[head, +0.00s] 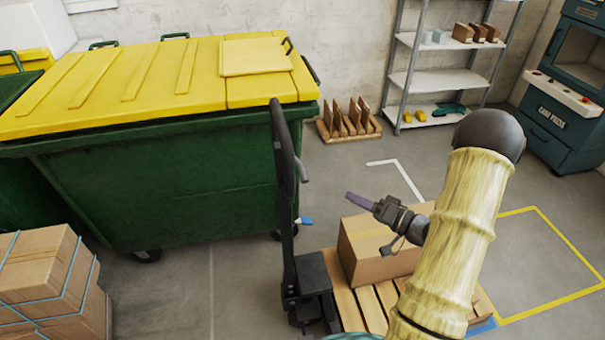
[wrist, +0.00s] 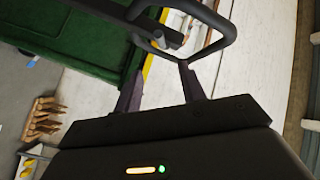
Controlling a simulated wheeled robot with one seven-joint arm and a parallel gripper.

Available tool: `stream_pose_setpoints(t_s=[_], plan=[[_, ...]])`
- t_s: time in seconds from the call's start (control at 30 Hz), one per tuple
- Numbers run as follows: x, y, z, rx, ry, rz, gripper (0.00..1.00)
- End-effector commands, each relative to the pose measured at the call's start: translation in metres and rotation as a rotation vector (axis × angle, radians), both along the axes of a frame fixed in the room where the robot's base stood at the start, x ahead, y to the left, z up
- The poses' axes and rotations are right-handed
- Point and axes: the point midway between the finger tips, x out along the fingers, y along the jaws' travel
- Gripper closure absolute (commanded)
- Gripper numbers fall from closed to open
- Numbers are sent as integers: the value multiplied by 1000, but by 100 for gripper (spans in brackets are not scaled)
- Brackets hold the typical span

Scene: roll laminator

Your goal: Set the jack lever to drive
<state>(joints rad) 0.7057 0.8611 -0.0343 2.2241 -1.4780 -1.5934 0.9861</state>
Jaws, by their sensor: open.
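The pallet jack's tall black handle (head: 284,165) stands upright left of my gripper in the head view. A small dark piece (head: 302,170) juts from its right side; it may be the jack lever, but its setting cannot be read. My gripper (head: 352,198) has purple fingers and is to the right of the handle, apart from it. In the wrist view my gripper (wrist: 158,80) is open, its two fingers spread with nothing held. A black handle loop (wrist: 228,35) shows beyond the fingertips, with a dark bar beside it.
A cardboard box (head: 365,262) sits on a wooden pallet (head: 372,308) at the jack. A green dumpster with a yellow lid (head: 150,80) stands behind left. Strapped boxes (head: 45,270) are at lower left.

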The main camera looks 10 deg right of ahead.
Motion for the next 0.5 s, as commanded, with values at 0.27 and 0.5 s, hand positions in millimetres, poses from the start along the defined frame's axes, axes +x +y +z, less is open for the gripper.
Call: stream_pose_setpoints(t_s=[0.27, 0.5], plan=[[9, 9, 1, -1, 0, 1, 59], [37, 35, 2, -3, 0, 2, 59]])
